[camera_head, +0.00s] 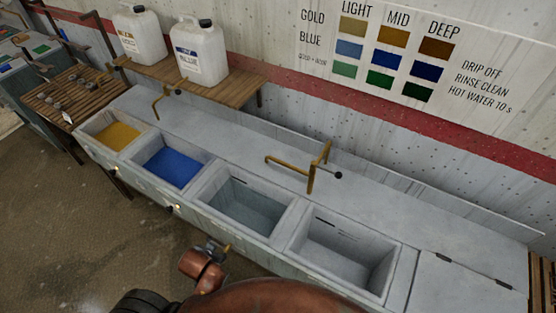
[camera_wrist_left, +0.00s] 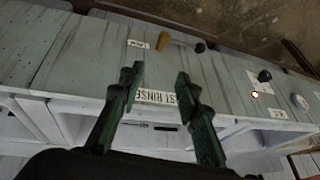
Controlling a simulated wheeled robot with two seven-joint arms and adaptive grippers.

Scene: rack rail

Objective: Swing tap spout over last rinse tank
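The brass tap (camera_head: 311,176) stands on the back ledge behind the two right-hand tanks. Its spout (camera_head: 288,161) points left, toward the side of the third tank (camera_head: 242,206). The last rinse tank (camera_head: 343,252) is the rightmost open basin and looks empty. In the left wrist view, my left gripper (camera_wrist_left: 157,76) has two dark green fingers apart with nothing between them. Behind them is a partly hidden label (camera_wrist_left: 170,98) reading "ST RINSE" on the bench. In the head view my copper arm is low in front of the bench; its fingers are not clear. My right gripper is not seen.
Gold (camera_head: 118,134) and blue (camera_head: 173,166) dye tanks lie to the left. A second brass tap (camera_head: 159,104) stands behind them. Two white jugs (camera_head: 200,52) sit on a wooden shelf. A flat hinged lid (camera_head: 468,288) is at the right. Small knobs show along the bench front.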

